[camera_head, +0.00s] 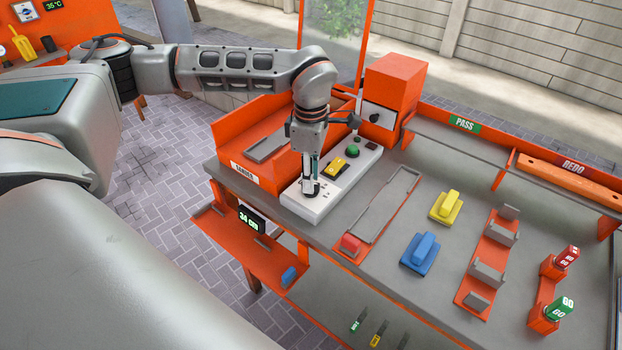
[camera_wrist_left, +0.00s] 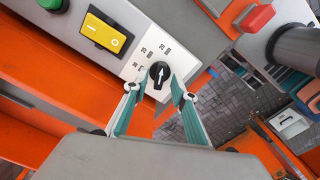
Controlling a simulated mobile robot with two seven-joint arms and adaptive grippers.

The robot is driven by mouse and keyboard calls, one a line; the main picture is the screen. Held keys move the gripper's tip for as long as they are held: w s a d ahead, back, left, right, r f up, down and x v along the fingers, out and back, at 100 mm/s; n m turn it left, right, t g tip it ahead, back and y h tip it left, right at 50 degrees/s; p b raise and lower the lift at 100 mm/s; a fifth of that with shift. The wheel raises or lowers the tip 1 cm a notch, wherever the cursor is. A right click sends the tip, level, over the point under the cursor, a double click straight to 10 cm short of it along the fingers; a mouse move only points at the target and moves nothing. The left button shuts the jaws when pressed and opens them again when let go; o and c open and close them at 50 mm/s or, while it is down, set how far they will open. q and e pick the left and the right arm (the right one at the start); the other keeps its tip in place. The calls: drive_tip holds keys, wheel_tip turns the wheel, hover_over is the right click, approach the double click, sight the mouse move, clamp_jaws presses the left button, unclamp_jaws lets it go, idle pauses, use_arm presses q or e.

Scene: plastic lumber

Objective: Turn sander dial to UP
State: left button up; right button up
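The sander dial (camera_wrist_left: 158,75) is a round black knob with a white arrow, on the pale control panel (camera_wrist_left: 75,25). In the left wrist view the arrow points toward the top of the picture. Small printed marks sit beside the dial, too small to read surely. My left gripper (camera_wrist_left: 155,92) is open, with its teal-padded fingertips apart on either side of the dial; I cannot tell whether they touch it. In the head view my left gripper (camera_head: 311,188) points down at the near end of the panel (camera_head: 347,185) and hides the dial. My right gripper is not seen.
An orange box with another black knob (camera_head: 375,117) stands behind. Yellow (camera_head: 445,206) and blue (camera_head: 420,252) handled blocks sit on the grey bench to the right.

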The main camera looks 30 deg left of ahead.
use_arm(q)
drive_tip(key=shift+f, duration=0.7)
clamp_jaws()
